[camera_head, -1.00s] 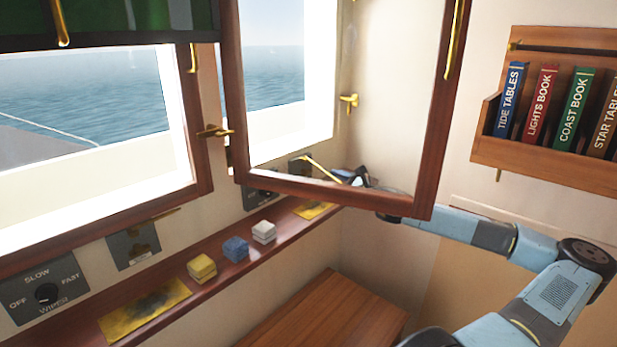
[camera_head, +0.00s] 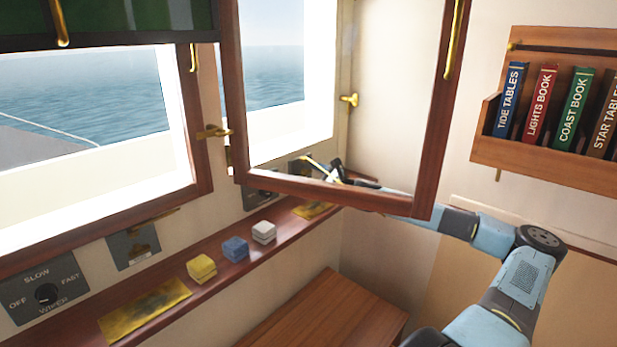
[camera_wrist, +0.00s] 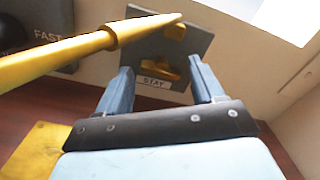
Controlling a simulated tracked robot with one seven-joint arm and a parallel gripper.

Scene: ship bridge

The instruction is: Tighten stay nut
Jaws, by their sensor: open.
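In the wrist view, the brass stay nut (camera_wrist: 158,72) is a wing shape on a grey plate (camera_wrist: 195,48), just above a label reading STAY. My gripper (camera_wrist: 160,68) is open, with its two fingers apart on either side of the nut in the picture. I cannot tell how far short of the nut the fingertips are. The brass stay bar (camera_wrist: 75,52) crosses the upper left, and its thin tip overlaps the plate. In the head view, my gripper (camera_head: 335,170) shows behind the pane of the open window (camera_head: 432,120), beside the bar (camera_head: 322,168). The nut is too small to make out there.
A wooden ledge (camera_head: 215,285) under the windows bears yellow (camera_head: 202,268), blue (camera_head: 236,249) and white (camera_head: 264,232) blocks. The open window's frame hangs in front of my forearm. A wiper panel (camera_head: 45,290) is at left, and a bookshelf (camera_head: 545,160) at right.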

